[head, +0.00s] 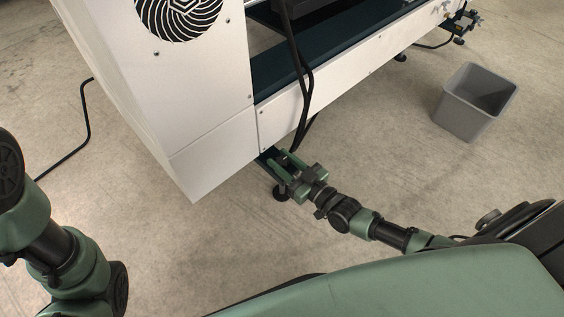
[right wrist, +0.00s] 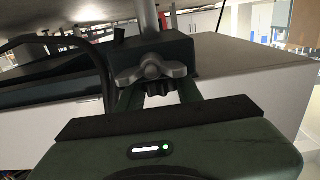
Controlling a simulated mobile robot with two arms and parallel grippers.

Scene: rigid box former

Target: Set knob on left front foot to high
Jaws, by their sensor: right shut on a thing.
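The grey winged knob (right wrist: 151,69) shows in the right wrist view against a dark bracket (right wrist: 165,51) beside a metal post. My right gripper (head: 281,164) reaches under the near corner of the white machine in the head view. Its green fingers also show in the right wrist view (right wrist: 158,85), one on each side of the knob, shut on it. The round black foot pad (head: 281,193) stands on the floor just below the gripper in the head view. The knob itself is hidden by the gripper there. My left gripper is out of view.
The white machine housing (head: 205,95) with a round fan grille stands close over the gripper. Black cables (head: 304,85) hang down its front beam (head: 340,80). A grey bin (head: 462,118) stands at the right. The floor between is clear.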

